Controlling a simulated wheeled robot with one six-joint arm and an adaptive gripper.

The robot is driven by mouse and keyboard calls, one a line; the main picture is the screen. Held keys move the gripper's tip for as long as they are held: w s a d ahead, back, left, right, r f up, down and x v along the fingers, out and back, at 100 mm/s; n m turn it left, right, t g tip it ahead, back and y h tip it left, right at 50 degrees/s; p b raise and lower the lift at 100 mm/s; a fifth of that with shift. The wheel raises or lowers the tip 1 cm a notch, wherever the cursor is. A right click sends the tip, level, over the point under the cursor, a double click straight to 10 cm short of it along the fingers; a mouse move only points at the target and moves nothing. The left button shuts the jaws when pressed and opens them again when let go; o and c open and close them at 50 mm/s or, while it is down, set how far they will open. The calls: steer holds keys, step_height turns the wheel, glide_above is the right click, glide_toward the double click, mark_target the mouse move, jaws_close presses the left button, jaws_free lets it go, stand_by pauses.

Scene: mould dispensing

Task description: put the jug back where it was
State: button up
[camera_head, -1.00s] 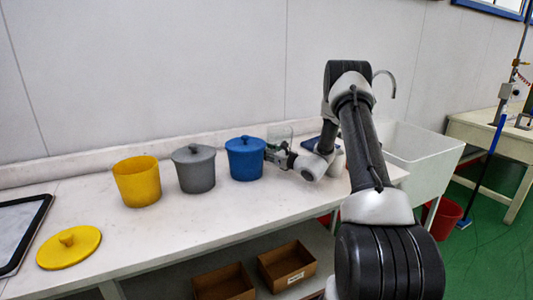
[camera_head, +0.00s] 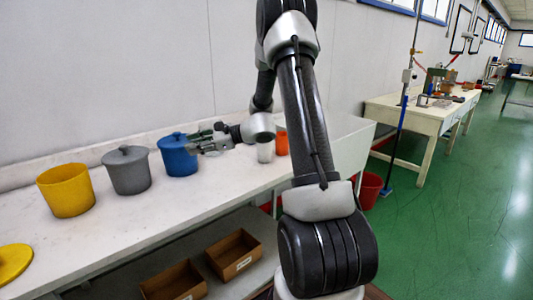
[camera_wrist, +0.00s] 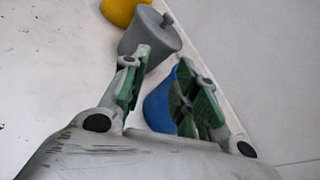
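My gripper (camera_head: 203,140) is above the bench, just right of the blue lidded pot (camera_head: 178,155). In the wrist view its two green-padded fingers (camera_wrist: 165,62) stand apart, with the blue pot (camera_wrist: 160,104) showing between them and nothing visibly held. I cannot make out a clear jug in either current view. A whitish cup (camera_head: 265,152) stands on the bench below my wrist, with an orange cup (camera_head: 282,145) to its right. I cannot tell whether either is the jug.
A grey lidded pot (camera_head: 128,171) and an open yellow pot (camera_head: 66,191) stand left of the blue pot. A yellow lid (camera_head: 12,262) lies at the front left. The bench top (camera_head: 150,225) is clear in front. Brown boxes (camera_head: 233,255) sit on the shelf below.

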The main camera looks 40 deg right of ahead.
steer(key=s+a+r+n+g+h, duration=0.1)
steer(key=s+a+r+n+g, duration=0.1)
steer(key=s+n, duration=0.35)
steer(key=s+a+r+n+g+h, duration=0.1)
steer(key=s+a+r+n+g, duration=0.15)
steer(key=s, duration=0.65)
steer(key=s+a+r+n+g+h, duration=0.1)
steer(key=s+a+r+n+g, duration=0.15)
steer(key=s, duration=0.55)
steer(key=s+d+r+n+t+h, duration=0.1)
steer(key=s+d+r+n+h, duration=0.1)
steer(key=s+d+n+h, duration=0.6)
steer(key=s+d+n, duration=0.2)
steer(key=s+d, duration=0.1)
steer(key=s, duration=0.4)
steer(key=shift+s+r+n+t+h, duration=0.2)
steer(key=shift+s+n+t+h, duration=0.1)
steer(key=shift+s+n, duration=0.1)
